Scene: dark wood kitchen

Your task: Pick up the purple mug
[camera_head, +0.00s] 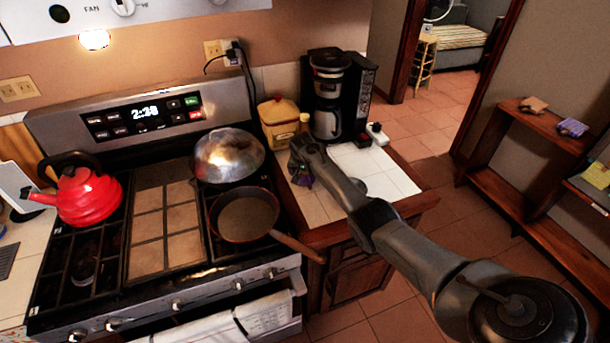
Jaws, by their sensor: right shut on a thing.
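The purple mug (304,182) is a small dark purple shape at the left side of the white tiled counter, right of the stove. My right gripper (298,168) is over it and shut on it. The gripper hides most of the mug, and I cannot tell whether it is still touching the counter. My right arm reaches in from the lower right across the counter. My left gripper is not in view.
A frying pan (245,217) and a domed metal lid or pot (228,156) are on the stove close by. A yellowish canister (279,122) and a coffee maker (328,93) stand behind the gripper. A red kettle (88,196) is at the far left.

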